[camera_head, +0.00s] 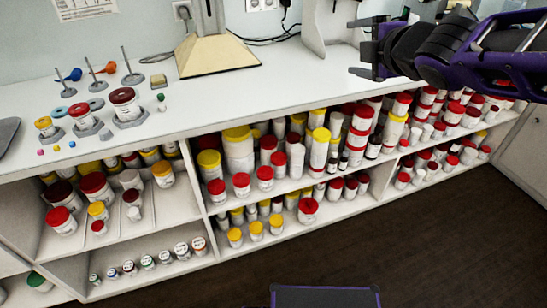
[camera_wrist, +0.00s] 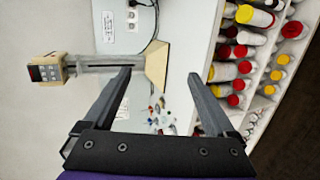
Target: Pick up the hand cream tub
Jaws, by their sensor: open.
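Many white tubs and jars with red, yellow or dark lids are in view, and I cannot tell which is the hand cream tub. A large tub with a dark red lid (camera_head: 124,103) stands on the counter at the left. A smaller red-lidded tub (camera_head: 79,112) and a yellowish tub (camera_head: 46,127) stand beside it, on grey bases. My gripper (camera_head: 358,47) is open and empty above the counter's right part, apart from all tubs. In the wrist view its two fingers (camera_wrist: 161,75) point along the counter, with small counter items blurred between them.
The shelves (camera_head: 205,205) below the counter are crowded with tubs and jars. A beige machine base (camera_head: 215,54) stands on the counter's back, with rods on stands (camera_head: 131,75) to its left. The counter's middle front (camera_head: 230,100) is clear. Dark floor (camera_head: 420,240) lies in front.

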